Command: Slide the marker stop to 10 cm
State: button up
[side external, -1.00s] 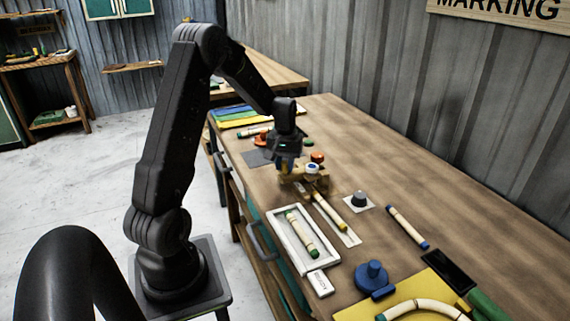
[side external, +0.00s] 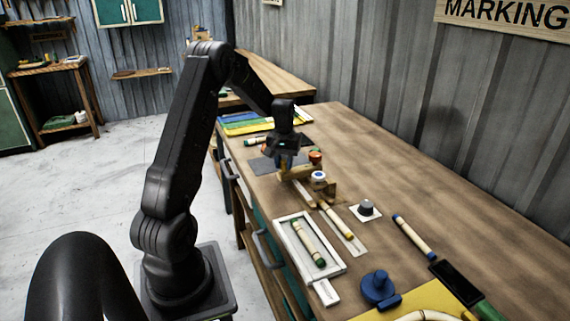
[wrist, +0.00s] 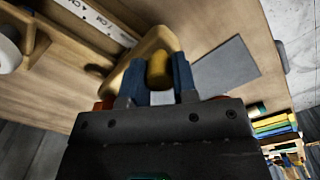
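The marker stop (wrist: 150,45) is a tan wooden block with a yellow knob (wrist: 158,68), seen in the wrist view. My gripper (wrist: 157,75) has blue fingers on both sides of that knob, apparently shut on it. In the side view my gripper (side external: 287,158) points down at the stop, and an orange cap (side external: 315,156) sits just right of it. A pale scale strip (wrist: 95,20) with black centimetre marks runs past the stop in the wrist view. Its numbers are too partial to read the stop's position. My gripper hides part of the stop.
A white-and-blue knob (side external: 319,177) stands beside the stop. A grey mat (wrist: 225,65) lies beyond.

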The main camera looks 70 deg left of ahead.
jog(key=o, duration=0.5)
jog(key=shift+a, duration=0.25)
notch_tip(320, 180, up, 14)
jog(key=shift+f, duration=0.1)
dwell(0.4)
